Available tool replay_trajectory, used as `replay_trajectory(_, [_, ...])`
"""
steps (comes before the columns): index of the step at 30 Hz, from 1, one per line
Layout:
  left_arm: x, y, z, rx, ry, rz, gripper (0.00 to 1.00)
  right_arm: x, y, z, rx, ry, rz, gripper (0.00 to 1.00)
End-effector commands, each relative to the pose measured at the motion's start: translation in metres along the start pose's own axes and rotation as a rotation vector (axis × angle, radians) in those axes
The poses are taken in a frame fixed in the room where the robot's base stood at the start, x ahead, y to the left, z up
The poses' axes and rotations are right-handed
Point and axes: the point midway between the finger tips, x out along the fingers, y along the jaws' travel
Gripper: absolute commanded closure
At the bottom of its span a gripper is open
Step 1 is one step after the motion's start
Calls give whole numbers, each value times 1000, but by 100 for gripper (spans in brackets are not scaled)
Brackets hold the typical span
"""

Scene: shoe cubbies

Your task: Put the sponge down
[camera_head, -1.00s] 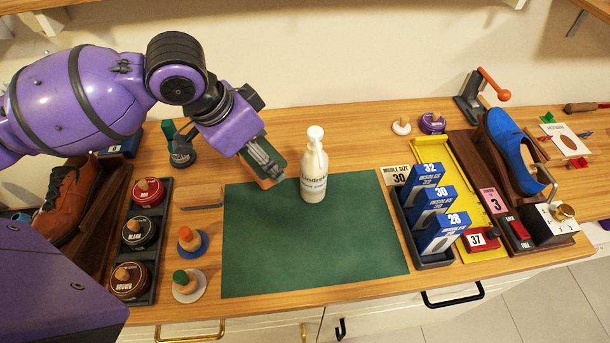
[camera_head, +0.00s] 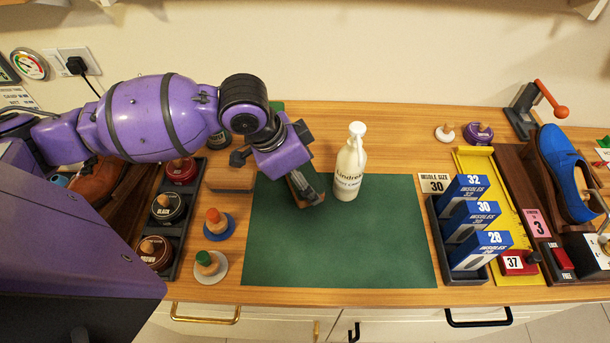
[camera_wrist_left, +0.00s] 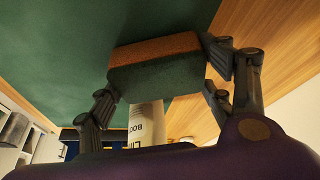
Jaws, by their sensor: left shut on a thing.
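The sponge (camera_wrist_left: 157,66), a block with an orange-brown layer and a dark green layer, is gripped between the two fingers in the left wrist view. My left gripper (camera_head: 308,194) is shut on it over the upper part of the green mat (camera_head: 335,255). In the head view, the gripper mostly hides the sponge. I cannot tell whether the sponge touches the mat. A white bottle (camera_head: 348,172) stands upright just right of the gripper; part of it shows behind the sponge in the wrist view (camera_wrist_left: 146,118). My right gripper is not in view.
A rack of blue insole boxes (camera_head: 478,225) and a blue shoe (camera_head: 563,170) stand to the right. The mat's middle and front are clear.

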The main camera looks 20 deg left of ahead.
Motion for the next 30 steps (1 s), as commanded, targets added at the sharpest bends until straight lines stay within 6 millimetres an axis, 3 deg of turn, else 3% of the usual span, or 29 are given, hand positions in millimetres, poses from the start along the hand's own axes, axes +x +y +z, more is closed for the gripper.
replay_trajectory(11, [3,-1,1,1,2,-2,36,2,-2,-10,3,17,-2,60])
replay_trajectory(12, [3,-1,1,2,2,-3,23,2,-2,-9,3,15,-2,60])
replay_trajectory(16, [3,-1,1,2,2,-3,8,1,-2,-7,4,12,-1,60])
replay_trajectory(26, [3,-1,1,2,2,-3,8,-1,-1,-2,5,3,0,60])
replay_trajectory(30, [-8,-2,-1,1,2,-4,8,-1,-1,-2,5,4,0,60])
